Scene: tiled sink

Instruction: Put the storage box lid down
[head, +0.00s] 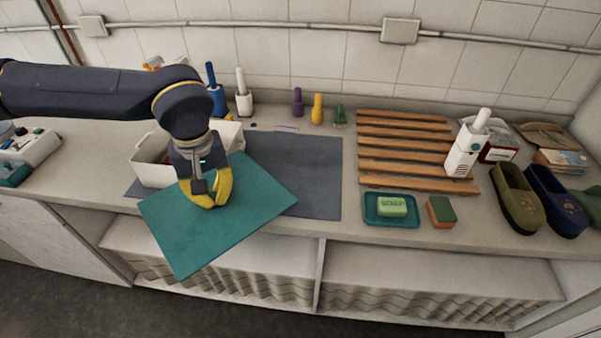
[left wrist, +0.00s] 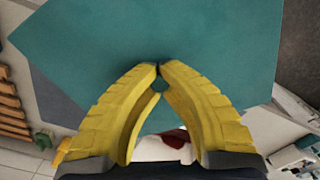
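The storage box lid (head: 250,210) is a flat teal panel. It is turned at an angle and held above the counter, with its front corner reaching past the counter's front edge. My left gripper (head: 212,203) has yellow fingers closed together at the lid. In the left wrist view the fingertips (left wrist: 160,70) meet over the lid (left wrist: 150,35), with a small teal part between them. The white storage box (head: 148,165) stands open behind the lid, partly hidden by the lid and my left arm. Something red shows inside it. My right gripper is not in view.
A dark grey mat (head: 318,170) lies under and right of the lid, its right part bare. Brushes and bottles stand along the wall. A wooden rack (head: 405,152), a soap dish (head: 391,222), a sponge (head: 441,211) and slippers (head: 516,195) lie to the right.

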